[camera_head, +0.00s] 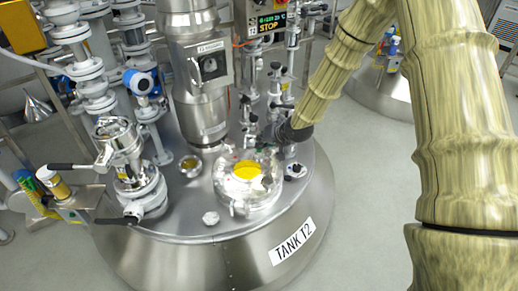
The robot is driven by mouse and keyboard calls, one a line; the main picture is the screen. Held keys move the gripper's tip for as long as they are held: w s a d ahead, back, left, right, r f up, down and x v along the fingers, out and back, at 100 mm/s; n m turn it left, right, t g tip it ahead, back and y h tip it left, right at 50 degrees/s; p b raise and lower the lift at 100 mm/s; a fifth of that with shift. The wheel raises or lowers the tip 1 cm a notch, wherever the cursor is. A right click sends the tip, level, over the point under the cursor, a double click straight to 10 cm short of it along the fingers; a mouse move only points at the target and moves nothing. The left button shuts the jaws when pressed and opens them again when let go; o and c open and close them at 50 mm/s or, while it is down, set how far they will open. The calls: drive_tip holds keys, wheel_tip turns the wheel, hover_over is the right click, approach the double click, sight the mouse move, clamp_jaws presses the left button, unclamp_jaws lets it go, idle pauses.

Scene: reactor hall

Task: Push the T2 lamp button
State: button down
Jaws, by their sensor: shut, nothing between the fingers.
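Tank T2 (293,242) is a round steel vessel with a flat lid, and its label faces me. A round sight glass (247,172) with a yellow glow sits on the lid, right of centre. A small round fitting with a dark top (295,171) sits near the lid's right edge. I cannot tell for sure which fitting is the T2 lamp button. My gripper (286,134) is the dark end of my arm, low over the back right of the lid, behind the sight glass. It is shut and empty. Its fingertips are small and hard to separate from the fittings around them.
A thick steel column (200,90) rises from the lid's back. A valve with a black lever (125,165) stands at the left. Pipes and a display reading STOP (268,25) are behind. A second tank (385,92) stands back right. Open floor lies right of the tank.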

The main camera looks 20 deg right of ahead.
drive_tip(key=shift+r, duration=0.1)
drive_tip(key=shift+r+p, duration=0.35)
drive_tip(key=shift+p, duration=0.35)
wheel_tip(320, 180, up, 6)
drive_tip(key=p, duration=0.5)
idle(1.1)
